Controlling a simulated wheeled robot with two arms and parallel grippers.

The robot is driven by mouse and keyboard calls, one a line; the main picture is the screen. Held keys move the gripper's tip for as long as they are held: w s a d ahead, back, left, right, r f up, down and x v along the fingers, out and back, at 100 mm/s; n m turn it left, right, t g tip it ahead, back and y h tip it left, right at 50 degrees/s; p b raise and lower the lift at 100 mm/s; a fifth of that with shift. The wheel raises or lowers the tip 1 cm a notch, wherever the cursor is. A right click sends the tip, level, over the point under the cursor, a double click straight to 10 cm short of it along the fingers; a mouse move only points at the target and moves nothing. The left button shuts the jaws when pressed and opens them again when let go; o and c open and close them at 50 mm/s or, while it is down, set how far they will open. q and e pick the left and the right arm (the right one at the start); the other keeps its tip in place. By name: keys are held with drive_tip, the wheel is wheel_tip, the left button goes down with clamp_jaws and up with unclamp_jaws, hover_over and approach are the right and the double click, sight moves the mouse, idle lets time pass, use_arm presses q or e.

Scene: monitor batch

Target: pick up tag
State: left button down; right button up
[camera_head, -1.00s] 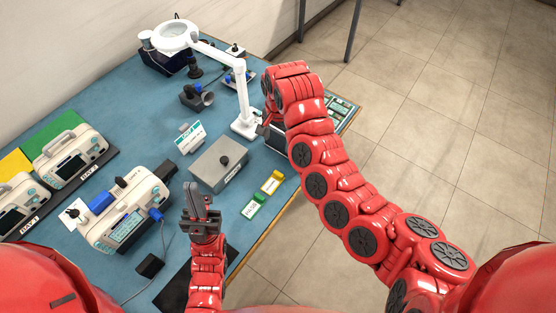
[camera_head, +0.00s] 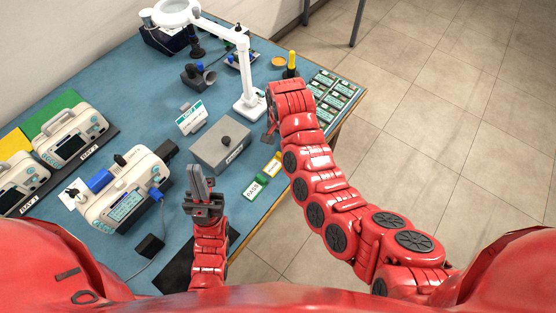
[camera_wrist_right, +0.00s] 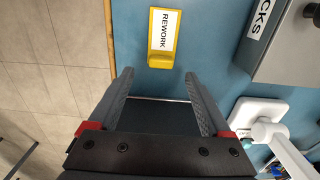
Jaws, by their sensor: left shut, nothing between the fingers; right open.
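A yellow tag holder marked REWORK (camera_wrist_right: 163,38) lies on the blue table in the right wrist view, just beyond my right fingertips. It also shows in the head view (camera_head: 272,166), beside a green tag marked PASS (camera_head: 256,187). My right gripper (camera_wrist_right: 158,80) is open, with no tag between its fingers; the REWORK tag is apart from them. In the head view the right arm's wrist hides most of that gripper. My left gripper (camera_head: 198,172) is shut and empty, above the table's near part, left of the PASS tag.
A grey box (camera_head: 220,146) with a black knob stands beside the tags. A white magnifier lamp (camera_head: 249,106) stands behind it. White monitors (camera_head: 125,198) stand at the left. A tray of cards (camera_head: 332,92) lies at the table's right edge, near a yellow-handled tool (camera_head: 292,62).

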sight(280, 156)
drive_tip(key=shift+s+f+p, duration=0.2)
drive_tip(key=shift+f+p, duration=0.1)
drive_tip(key=shift+p, duration=0.05)
drive_tip(key=f, duration=0.2)
drive_tip(key=f+p, duration=0.1)
drive_tip(key=shift+s+a, duration=0.1)
drive_tip(key=shift+a, duration=0.15)
drive_tip(key=shift+f, duration=0.65)
clamp_jaws()
